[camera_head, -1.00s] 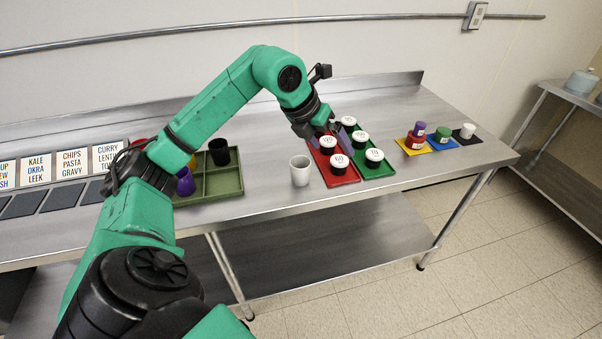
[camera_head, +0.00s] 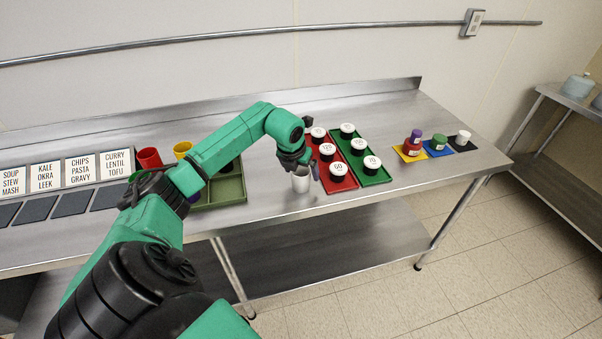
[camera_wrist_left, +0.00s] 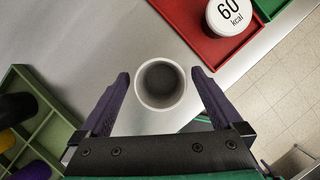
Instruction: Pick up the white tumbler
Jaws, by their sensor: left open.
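The white tumbler (camera_head: 300,182) stands upright on the steel table, between the green divided tray and the red tray. In the head view its upper part is hidden by my left gripper (camera_head: 302,167). In the left wrist view I look down into the open mouth of the tumbler (camera_wrist_left: 161,84). My left gripper (camera_wrist_left: 160,98) is open, with one purple finger on each side of the tumbler. Gaps show between the fingers and its rim. I cannot tell how far the fingertips are above the table. My right gripper is in neither view.
The red tray (camera_head: 345,184) and green tray (camera_head: 375,178) hold black jars with white lids, close right of the tumbler. The green divided tray (camera_head: 232,193) with cups is at left. Label cards (camera_head: 82,169) stand farther left. Small jars on coloured mats are at far right.

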